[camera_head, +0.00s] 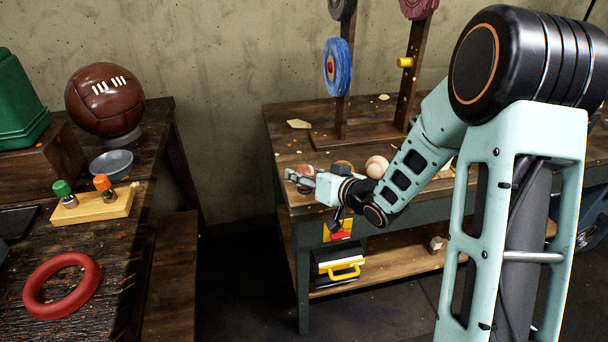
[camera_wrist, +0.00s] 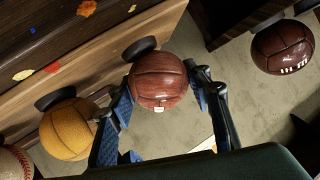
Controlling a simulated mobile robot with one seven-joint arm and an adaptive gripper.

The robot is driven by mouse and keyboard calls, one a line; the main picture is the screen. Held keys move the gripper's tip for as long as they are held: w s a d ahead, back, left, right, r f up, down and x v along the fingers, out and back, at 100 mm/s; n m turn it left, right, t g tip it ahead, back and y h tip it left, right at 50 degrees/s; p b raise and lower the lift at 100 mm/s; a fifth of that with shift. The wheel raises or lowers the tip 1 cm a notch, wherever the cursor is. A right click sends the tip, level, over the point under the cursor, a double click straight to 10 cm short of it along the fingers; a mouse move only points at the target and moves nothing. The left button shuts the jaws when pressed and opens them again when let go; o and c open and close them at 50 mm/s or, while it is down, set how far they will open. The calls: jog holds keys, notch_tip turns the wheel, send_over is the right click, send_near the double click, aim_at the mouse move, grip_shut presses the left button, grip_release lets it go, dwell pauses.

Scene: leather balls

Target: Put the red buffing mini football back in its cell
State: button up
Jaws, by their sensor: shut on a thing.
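The red-brown mini football (camera_wrist: 159,78), a panelled leather ball with a small white mark, is between the fingers of my gripper (camera_wrist: 162,100) in the wrist view. Both fingers touch its sides. In the head view my gripper (camera_head: 303,180) is at the left front of the far workbench, and the ball (camera_head: 307,170) is partly hidden by it. A dark ring (camera_wrist: 139,48) lies right beside the ball in the wrist view. I cannot tell whether the ball touches it. No cell can be made out for certain.
A tan ball (camera_wrist: 68,128) and a baseball (camera_wrist: 14,163) sit near the held ball on the workbench (camera_head: 285,125). Buffing wheels on posts (camera_head: 342,90) stand behind. A large brown football (camera_head: 104,100) and a red ring (camera_head: 62,286) are on the left table.

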jog(key=shift+f, duration=0.2)
jog(key=o, duration=1.1)
jog(key=shift+c, duration=0.2)
